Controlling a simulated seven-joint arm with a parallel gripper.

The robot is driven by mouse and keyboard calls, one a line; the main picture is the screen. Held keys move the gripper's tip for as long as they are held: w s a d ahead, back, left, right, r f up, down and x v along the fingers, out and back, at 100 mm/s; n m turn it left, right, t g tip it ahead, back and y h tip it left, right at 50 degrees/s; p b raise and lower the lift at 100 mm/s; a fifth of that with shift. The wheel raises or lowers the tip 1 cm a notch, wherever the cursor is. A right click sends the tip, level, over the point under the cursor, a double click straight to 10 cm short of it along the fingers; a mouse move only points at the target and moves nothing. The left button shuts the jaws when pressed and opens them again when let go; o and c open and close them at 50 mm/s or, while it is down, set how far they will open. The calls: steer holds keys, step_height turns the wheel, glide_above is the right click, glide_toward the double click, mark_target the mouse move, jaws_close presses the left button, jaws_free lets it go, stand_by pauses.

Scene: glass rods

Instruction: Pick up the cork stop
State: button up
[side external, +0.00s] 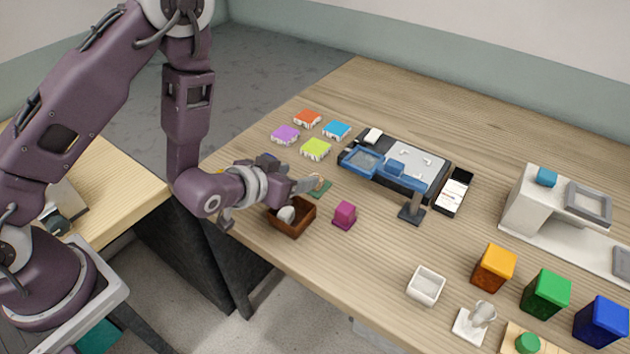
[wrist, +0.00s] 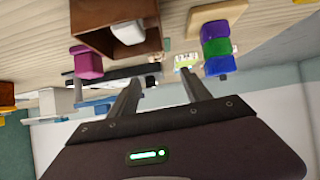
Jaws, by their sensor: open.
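A small tan piece (side external: 317,180), which looks like the cork stop, is by a small green pad (side external: 320,190) on the wooden table. It is too small to tell its exact shape or whether it rests on the pad. My gripper (side external: 309,184) is beside it in the side view, with the fingers pointing right and partly overlapping it. In the wrist view my gripper (wrist: 160,80) has its two fingers spread with nothing clearly between them. I cannot pick out the cork stop surely in the wrist view.
A brown open box (side external: 293,227) with a white object inside stands just below my gripper. A magenta cube (side external: 344,215) is to its right. Coloured tiles (side external: 315,149) lie behind. A black tray (side external: 425,168) with blue parts is farther right.

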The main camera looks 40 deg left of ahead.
steer(key=shift+s+f+t, duration=0.15)
steer(key=shift+f, duration=0.45)
steer(key=shift+s+f+t, duration=0.1)
steer(key=shift+f+t, duration=0.05)
steer(key=shift+f, duration=0.45)
steer(key=x, duration=0.7)
steer(key=shift+d+r, duration=0.1)
jaws_close()
